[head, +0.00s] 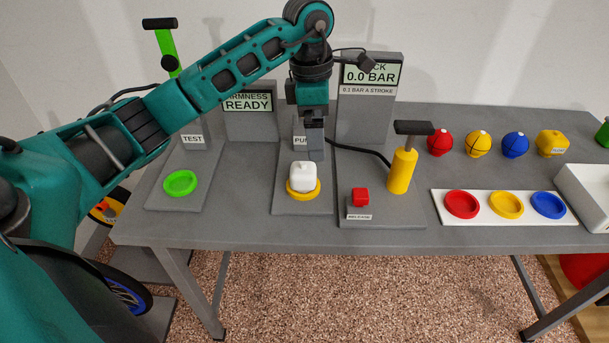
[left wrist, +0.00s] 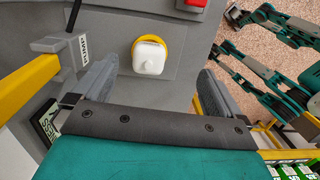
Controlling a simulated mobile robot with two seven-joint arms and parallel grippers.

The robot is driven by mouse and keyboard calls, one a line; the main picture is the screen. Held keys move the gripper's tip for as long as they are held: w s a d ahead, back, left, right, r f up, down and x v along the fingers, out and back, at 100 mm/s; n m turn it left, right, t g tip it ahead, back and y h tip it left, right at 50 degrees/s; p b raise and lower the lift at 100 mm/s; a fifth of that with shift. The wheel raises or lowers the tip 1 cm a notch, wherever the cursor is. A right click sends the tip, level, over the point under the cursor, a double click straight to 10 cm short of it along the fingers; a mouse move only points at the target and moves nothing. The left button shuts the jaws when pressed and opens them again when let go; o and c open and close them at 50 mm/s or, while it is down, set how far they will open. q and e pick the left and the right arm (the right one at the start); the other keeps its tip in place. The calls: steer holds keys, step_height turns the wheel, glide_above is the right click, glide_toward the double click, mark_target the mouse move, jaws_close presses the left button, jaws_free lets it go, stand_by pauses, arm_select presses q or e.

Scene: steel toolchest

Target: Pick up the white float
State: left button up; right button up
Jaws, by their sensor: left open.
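The white float (head: 302,177) is a small rounded white block with a knob on top. It sits upright on a yellow ring (head: 303,195) on the grey pump station plate. In the left wrist view the float (left wrist: 149,58) shows between and beyond the two fingers, with the yellow ring (left wrist: 137,43) around its edge. My left gripper (head: 316,155) is above and slightly behind the float in the head view, pointing down. In the left wrist view my left gripper (left wrist: 155,83) is open and empty.
A yellow hand pump (head: 401,170) and a red button (head: 360,197) stand to the right of the float. A green ring (head: 180,184) lies at the left. Red, yellow and blue balls stand farther right, behind a white tray (head: 480,218) of coloured discs.

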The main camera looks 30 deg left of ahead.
mark_target(303, 163)
arm_select(q)
steer(key=shift+s+a+r+y, duration=0.15)
steer(key=shift+a+y, duration=0.45)
steer(key=shift+a, duration=0.6)
step_height(303, 163, down, 7)
steer(key=shift+f, duration=0.1)
steer(key=f, duration=0.5)
steer(key=shift+a, duration=0.2)
steer(key=c, duration=1.1)
